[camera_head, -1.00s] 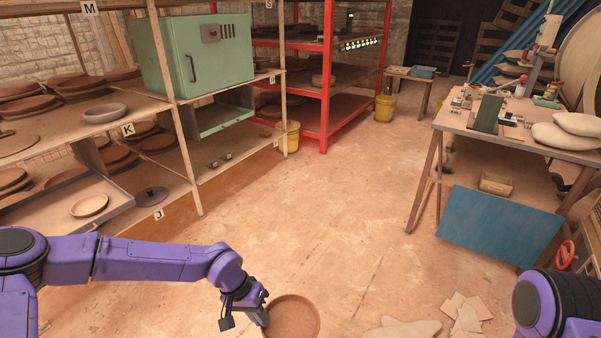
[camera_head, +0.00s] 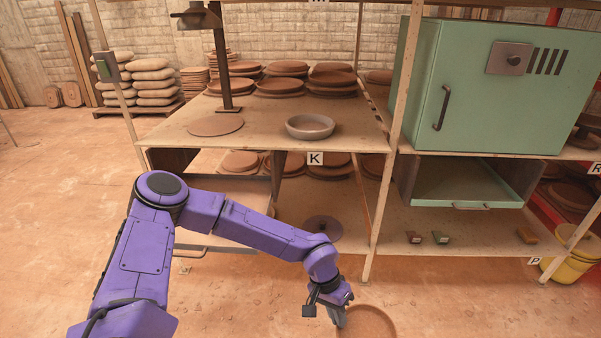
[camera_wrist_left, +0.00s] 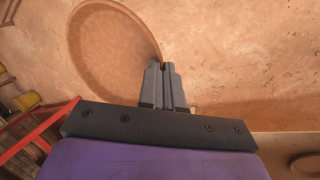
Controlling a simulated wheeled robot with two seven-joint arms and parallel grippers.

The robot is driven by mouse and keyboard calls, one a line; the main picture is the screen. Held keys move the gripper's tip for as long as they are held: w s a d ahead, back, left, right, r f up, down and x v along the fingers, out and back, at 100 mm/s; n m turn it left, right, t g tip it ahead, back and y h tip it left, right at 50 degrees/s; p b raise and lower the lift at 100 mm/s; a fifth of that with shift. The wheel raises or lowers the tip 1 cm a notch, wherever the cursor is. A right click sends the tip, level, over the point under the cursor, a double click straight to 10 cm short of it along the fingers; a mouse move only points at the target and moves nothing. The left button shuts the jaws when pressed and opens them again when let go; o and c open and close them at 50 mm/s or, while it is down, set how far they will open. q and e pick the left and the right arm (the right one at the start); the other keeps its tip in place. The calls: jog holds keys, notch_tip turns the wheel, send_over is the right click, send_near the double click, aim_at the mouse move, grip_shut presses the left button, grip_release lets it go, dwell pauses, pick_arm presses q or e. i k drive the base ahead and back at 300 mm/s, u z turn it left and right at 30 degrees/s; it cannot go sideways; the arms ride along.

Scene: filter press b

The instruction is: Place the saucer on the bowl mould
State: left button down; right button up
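The saucer (camera_head: 368,323), a round shallow terracotta dish, shows at the bottom of the head view, partly cut off by the frame. It also shows in the left wrist view (camera_wrist_left: 108,48). My left gripper (camera_head: 341,318) is at the saucer's left edge; in the left wrist view its fingers (camera_wrist_left: 166,68) are closed together on the rim. A pale grey bowl-shaped piece (camera_head: 310,127), which looks like the bowl mould, stands on the upper shelf by label K. It is empty, and the gripper is well below and in front of it. My right gripper is not in view.
A flat brown disc (camera_head: 216,125) and a dark post (camera_head: 222,70) are left of the bowl-shaped piece. Stacked discs (camera_head: 280,86) stand behind it. A green cabinet (camera_head: 490,90) stands at right. A pulled-out drawer (camera_head: 235,190) below is partly hidden by my arm.

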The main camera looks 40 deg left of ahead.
aim_at(311, 129)
jog(key=u, duration=0.65)
jog(key=i, duration=1.25)
jog(key=u, duration=0.85)
